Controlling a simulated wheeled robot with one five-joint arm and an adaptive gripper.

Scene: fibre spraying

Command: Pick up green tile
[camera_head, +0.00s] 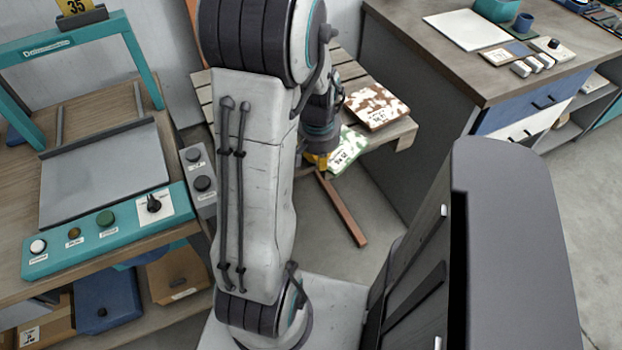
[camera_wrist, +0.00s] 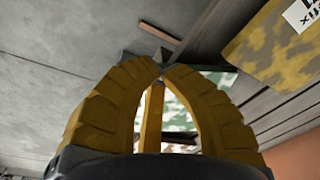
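The green tile (camera_head: 347,150) has a green and white camouflage pattern and a printed label. In the head view it is at the front edge of a low slatted table. My gripper (camera_head: 320,167) points down at the tile's left end. In the wrist view its yellow fingers (camera_wrist: 162,70) curve inward and their tips come close together. The green tile (camera_wrist: 180,98) shows between and behind the fingers, which partly cover it. I cannot tell whether the fingertips are clamped on it or only beside it.
A brown and white tile (camera_head: 376,105) lies behind on the slatted table (camera_head: 404,131). A yellow camouflage tile (camera_wrist: 272,48) shows in the wrist view. A workbench with a teal frame (camera_head: 115,226) stands left. A grey cabinet with a worktop (camera_head: 465,72) stands right, close to the slatted table.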

